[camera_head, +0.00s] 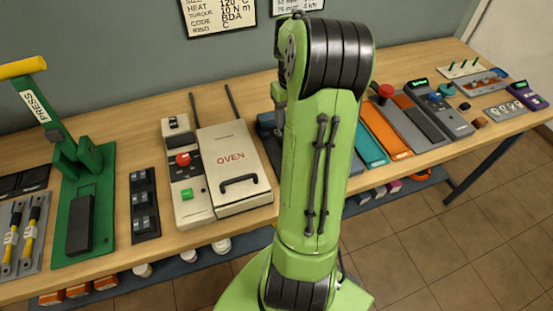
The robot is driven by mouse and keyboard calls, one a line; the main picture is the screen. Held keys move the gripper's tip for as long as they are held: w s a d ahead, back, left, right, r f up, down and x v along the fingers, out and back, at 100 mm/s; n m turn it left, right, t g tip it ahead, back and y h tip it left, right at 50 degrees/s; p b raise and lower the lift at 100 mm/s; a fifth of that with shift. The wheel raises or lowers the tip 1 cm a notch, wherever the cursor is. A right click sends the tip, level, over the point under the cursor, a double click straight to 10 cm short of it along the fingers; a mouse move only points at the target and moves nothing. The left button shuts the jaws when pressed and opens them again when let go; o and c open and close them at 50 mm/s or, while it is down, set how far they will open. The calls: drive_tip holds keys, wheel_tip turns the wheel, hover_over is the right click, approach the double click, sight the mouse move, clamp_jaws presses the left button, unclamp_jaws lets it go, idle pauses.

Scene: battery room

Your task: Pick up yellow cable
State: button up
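Two yellow-and-black pieces with white tags lie side by side on a grey board at the far left; they look like the yellow cables. One yellow cable (32,232) is on the right side of the board, and the other yellow cable (10,243) is nearer the picture's left edge. My green arm stands upright in the middle of the picture, well to the right of them.
A green press (102,175) with a yellow-topped lever stands right of the cables. A black switch panel (145,205), a control box (187,180) and an oven (233,165) follow. Several devices fill the bench's right side. A lower shelf (185,263) holds parts. Tiled floor is clear at right.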

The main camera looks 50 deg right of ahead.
wheel_tip(320, 180, down, 15)
drive_tip(key=b, duration=0.2)
drive_tip(key=shift+d+r+b, duration=0.1)
drive_tip(key=shift+d+b, duration=0.05)
drive_tip(key=shift+b, duration=0.25)
drive_tip(key=shift+r, duration=0.1)
drive_tip(key=shift+c, duration=0.3)
clamp_jaws()
